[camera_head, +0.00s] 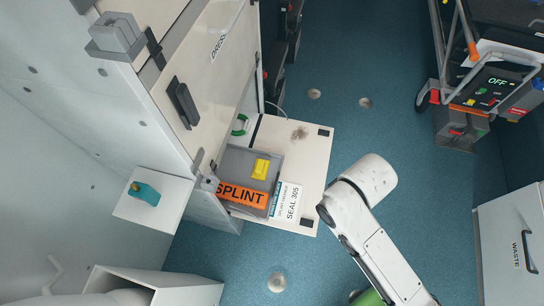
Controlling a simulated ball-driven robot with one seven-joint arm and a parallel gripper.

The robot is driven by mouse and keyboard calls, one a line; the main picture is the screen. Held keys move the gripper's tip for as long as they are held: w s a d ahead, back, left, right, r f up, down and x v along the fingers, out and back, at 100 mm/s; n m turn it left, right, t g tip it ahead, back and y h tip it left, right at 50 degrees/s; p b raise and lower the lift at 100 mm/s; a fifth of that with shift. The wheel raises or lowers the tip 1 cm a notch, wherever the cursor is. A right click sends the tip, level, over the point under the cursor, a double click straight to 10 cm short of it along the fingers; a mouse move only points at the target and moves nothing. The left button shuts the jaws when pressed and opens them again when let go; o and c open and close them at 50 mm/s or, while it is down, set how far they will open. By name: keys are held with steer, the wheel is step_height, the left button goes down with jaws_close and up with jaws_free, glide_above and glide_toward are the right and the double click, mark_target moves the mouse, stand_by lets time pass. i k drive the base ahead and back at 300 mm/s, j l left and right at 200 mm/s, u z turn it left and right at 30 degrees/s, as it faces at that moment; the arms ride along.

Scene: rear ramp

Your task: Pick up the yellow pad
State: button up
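The yellow pad (261,168) is a small bright block with a raised part on top. It lies on the grey surface of a case or drawer (235,161) that carries an orange SPLINT label (241,195). This sits on a cream open flap or board (312,150) beside the cabinet. My white arm comes up from the bottom right and bends just right of the board, apart from the pad. My gripper's fingers do not show, so nothing of their state can be seen.
The cream cabinet (200,75) stands close on the pad's left. A white ledge (154,212) holds a teal object (145,192). A WASTE bin (514,240) and a stretcher with a control panel (490,88) are on the right. Blue floor (345,60) is open between.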

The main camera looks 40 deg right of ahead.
mark_target(261, 168)
steer(key=i+l+u, duration=0.15)
steer(key=l, duration=0.35)
steer(key=i+l+u, duration=0.1)
steer(key=l, duration=0.4)
steer(key=i+l+u, duration=0.15)
steer(key=l, duration=0.4)
steer(key=i+l+u, duration=0.15)
steer(key=l, duration=0.4)
steer(key=i+l+u, duration=0.1)
steer(key=l, duration=0.45)
steer(key=i+l+u, duration=0.1)
steer(key=l, duration=0.25)
steer(key=i+l+u, duration=0.1)
steer(key=l, duration=0.25)
steer(key=i+l+u, duration=0.15)
steer(key=l, duration=0.2)
steer(key=l+u, duration=0.1)
steer(key=l, duration=0.25)
steer(key=i+j, duration=0.15)
